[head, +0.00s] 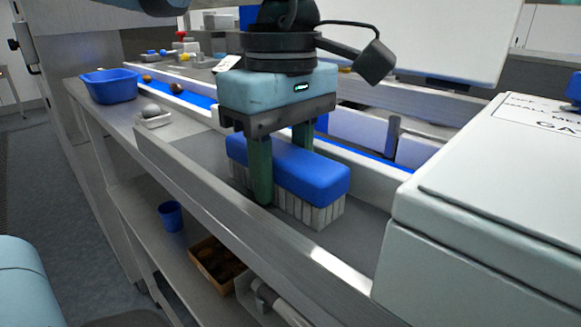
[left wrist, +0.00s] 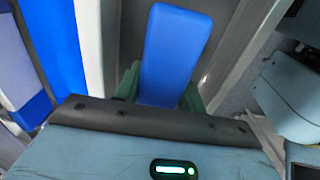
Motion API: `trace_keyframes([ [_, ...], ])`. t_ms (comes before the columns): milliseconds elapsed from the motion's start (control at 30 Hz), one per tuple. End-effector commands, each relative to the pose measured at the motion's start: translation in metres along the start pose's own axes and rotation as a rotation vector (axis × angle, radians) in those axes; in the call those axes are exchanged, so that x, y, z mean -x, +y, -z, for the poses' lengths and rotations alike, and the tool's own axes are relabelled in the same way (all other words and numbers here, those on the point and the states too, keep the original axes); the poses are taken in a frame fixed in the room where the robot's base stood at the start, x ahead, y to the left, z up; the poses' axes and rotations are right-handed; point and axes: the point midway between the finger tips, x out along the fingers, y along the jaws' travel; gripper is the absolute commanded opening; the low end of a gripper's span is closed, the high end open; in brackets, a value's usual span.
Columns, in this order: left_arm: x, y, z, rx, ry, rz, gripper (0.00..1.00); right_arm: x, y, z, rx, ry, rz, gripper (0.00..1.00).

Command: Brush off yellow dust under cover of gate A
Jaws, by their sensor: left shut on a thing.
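My left gripper (head: 281,172) is shut on a brush with a blue back (head: 318,178) and pale bristles pointing down. The brush is over a grey channel (head: 350,238), its bristles at or just above the floor; I cannot tell if they touch. In the left wrist view the blue back (left wrist: 172,50) sits between the green fingers of the left gripper (left wrist: 160,88). A white box-like cover (head: 480,190), its lettering cut off after "GA", stands right of the brush. I see no yellow dust. My right gripper is not in view.
A low metal rail (head: 240,222) runs along the channel's near side. A blue belt (head: 195,97) runs behind it. A blue bin (head: 110,86) and a grey ball on a small white holder (head: 155,120) stand at the left. A blue cup (head: 171,216) and a brown box (head: 205,258) are on the shelf below.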

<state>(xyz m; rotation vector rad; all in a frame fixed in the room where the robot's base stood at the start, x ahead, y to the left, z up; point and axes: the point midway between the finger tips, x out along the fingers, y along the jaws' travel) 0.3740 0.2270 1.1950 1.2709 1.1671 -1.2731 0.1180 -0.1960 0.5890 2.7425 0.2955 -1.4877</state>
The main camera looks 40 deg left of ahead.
Motion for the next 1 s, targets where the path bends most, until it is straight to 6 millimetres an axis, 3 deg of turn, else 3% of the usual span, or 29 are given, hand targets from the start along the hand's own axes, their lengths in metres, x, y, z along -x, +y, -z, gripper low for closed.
trace_keyframes([
  [1000, -0.002, 0.0, 0.041, 0.001, 0.002, 0.0, 0.22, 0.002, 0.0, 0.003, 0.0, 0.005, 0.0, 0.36],
])
